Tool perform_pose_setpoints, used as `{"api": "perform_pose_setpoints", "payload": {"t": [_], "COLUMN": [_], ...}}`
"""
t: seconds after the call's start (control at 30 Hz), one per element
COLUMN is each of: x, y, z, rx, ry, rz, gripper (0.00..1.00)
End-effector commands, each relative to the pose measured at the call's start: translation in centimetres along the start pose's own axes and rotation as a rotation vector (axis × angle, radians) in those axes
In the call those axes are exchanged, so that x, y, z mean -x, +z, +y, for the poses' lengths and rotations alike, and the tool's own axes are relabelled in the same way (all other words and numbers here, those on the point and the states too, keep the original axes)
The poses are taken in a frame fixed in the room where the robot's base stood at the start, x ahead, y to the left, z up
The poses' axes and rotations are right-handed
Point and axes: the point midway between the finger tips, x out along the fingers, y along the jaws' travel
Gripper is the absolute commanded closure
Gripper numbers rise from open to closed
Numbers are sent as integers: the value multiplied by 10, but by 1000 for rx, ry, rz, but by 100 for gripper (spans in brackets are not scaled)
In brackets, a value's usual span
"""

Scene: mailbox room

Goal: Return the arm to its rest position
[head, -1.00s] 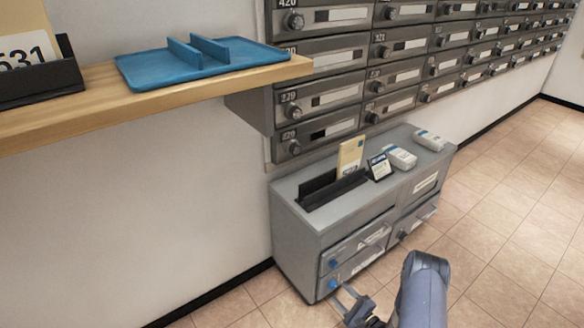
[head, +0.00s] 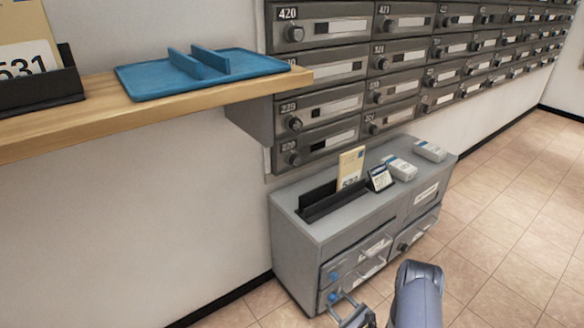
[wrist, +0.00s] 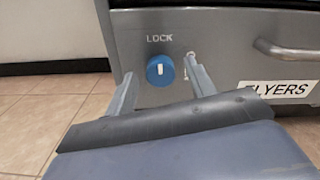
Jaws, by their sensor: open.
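My gripper (head: 348,306) is low at the bottom of the head view, in front of the grey cabinet (head: 292,240). Its two fingers are apart with nothing held between them. In the wrist view my gripper (wrist: 160,85) points at a drawer front marked FLYERS. A blue lock knob (wrist: 160,70) under the word LOCK shows between the fingers, with its white mark upright. Whether the fingers touch the front cannot be told. In the head view, blue knobs sit on the left of both left-hand drawers, the upper one (head: 334,275) clear of my gripper.
A wooden shelf (head: 60,118) with a blue tray (head: 255,66) juts out at upper left. Grey mailboxes (head: 330,70) line the wall. A black holder (head: 325,203) with a cream envelope (head: 350,167) and small boxes stand on the cabinet. Tiled floor (head: 500,230) at right is free.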

Motion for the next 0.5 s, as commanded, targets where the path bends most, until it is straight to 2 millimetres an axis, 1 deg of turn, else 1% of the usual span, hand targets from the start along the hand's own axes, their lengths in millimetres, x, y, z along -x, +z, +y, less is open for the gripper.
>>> {"api": "perform_pose_setpoints", "payload": {"t": [0.5], "x": [0], "y": [0], "z": [-1], "rx": [-422], "ry": [0], "rz": [0], "gripper": [48]}}
